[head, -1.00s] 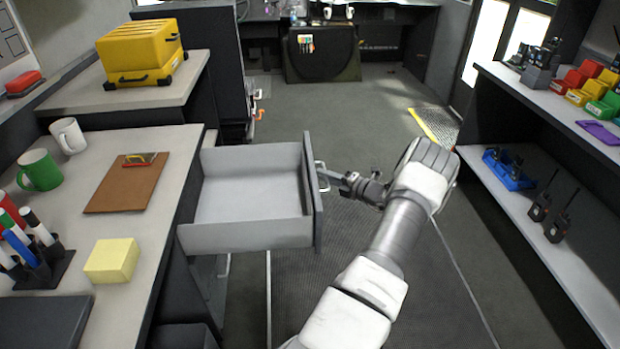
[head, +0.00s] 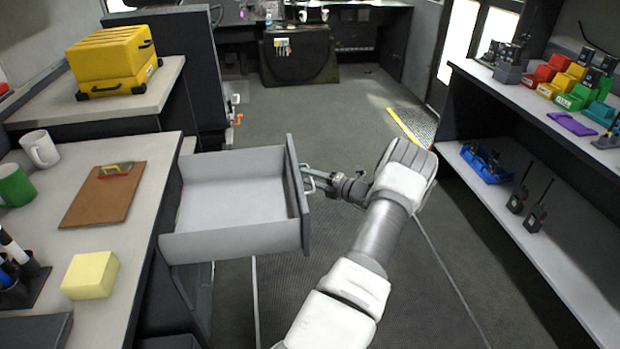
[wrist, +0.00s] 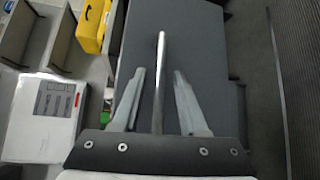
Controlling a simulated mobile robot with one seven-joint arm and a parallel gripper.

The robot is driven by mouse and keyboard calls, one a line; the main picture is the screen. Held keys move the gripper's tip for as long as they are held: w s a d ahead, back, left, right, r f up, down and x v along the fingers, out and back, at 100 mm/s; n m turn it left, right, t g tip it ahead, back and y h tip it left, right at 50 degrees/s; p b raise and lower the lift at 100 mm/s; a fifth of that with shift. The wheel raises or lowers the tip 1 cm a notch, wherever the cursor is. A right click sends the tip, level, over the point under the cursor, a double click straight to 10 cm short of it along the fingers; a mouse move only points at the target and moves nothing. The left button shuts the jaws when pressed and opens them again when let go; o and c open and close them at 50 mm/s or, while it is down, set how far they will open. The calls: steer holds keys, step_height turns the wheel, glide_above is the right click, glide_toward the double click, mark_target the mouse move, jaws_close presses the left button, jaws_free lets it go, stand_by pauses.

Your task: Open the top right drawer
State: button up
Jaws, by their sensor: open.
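The grey drawer (head: 235,238) stands pulled well out of the desk's right side in the head view, and its inside looks empty. Its front panel fills the middle of the wrist view (wrist: 205,50). A metal bar handle (head: 308,180) sits on the front panel. My gripper (head: 318,178) is at the handle, coming from the right. In the wrist view the handle (wrist: 160,75) runs between my two open fingers (wrist: 155,80), with a gap on each side. I cannot see either finger touching it.
The desk (head: 130,240) at left holds a clipboard (head: 103,195), mugs, a yellow block (head: 90,275) and a pen holder. A yellow case (head: 113,60) stands behind. Shelves (head: 540,200) with radios line the right. The floor between is clear.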

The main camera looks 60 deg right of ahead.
steer(key=s+r+p, duration=0.1)
steer(key=s, duration=0.7)
steer(key=s+a+r+p, duration=0.1)
steer(key=s+p, duration=0.1)
steer(key=s, duration=0.7)
steer(key=shift+s+r, duration=0.15)
steer(key=shift+r, duration=0.15)
steer(key=shift+a, duration=0.1)
